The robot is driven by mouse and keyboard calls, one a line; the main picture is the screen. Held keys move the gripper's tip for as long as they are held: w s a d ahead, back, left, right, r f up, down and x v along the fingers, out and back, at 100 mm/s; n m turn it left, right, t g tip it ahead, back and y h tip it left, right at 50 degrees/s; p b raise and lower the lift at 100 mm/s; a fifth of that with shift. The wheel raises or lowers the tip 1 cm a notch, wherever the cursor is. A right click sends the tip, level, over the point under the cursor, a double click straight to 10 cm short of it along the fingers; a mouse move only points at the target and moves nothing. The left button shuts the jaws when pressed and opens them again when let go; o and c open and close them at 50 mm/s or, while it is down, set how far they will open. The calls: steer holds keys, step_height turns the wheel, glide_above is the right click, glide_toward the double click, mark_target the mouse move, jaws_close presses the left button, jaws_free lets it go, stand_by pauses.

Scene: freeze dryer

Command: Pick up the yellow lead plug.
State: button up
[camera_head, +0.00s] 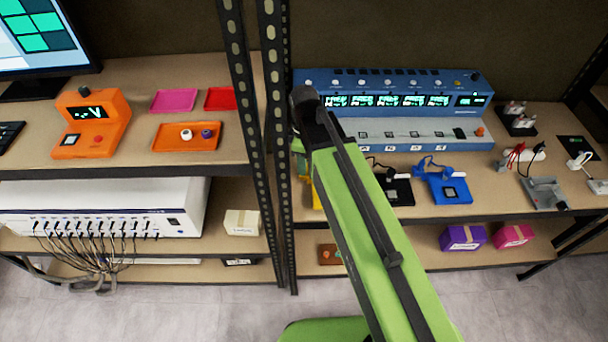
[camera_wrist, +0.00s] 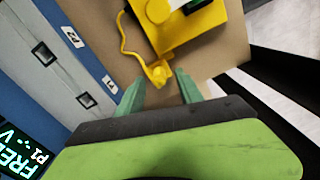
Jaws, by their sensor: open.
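The yellow lead plug (camera_wrist: 158,72) lies on the brown shelf surface in the wrist view. A yellow cord (camera_wrist: 123,40) curves from it to a yellow box (camera_wrist: 190,28) at the top of that view. My gripper (camera_wrist: 160,84) is open, with its two green fingers apart on either side of the plug's near end. I cannot tell whether either finger touches it. In the head view my green arm hides most of the yellow box (camera_head: 317,195), and the plug cannot be made out there.
The blue instrument (camera_head: 390,85) stands at the back of the shelf. Black (camera_head: 397,190) and blue (camera_head: 452,190) boxes with leads sit right of my arm. A dark rack post (camera_head: 277,130) stands left of it. In the wrist view, the shelf edge (camera_wrist: 243,60) is to the right.

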step_height(320, 180, down, 2)
steer(key=shift+f+b, duration=0.1)
steer(key=shift+b, duration=0.3)
steer(key=shift+r, duration=0.25)
jaws_close()
steer(key=shift+r+p, duration=0.1)
steer(key=shift+p, duration=0.2)
step_height(320, 180, up, 4)
steer(key=p, duration=0.4)
steer(key=s+d+r+p, duration=0.3)
steer(key=d+r+p, duration=0.3)
steer(key=d, duration=0.5)
steer(key=shift+s+r+p, duration=0.2)
steer(key=shift+r+p, duration=0.2)
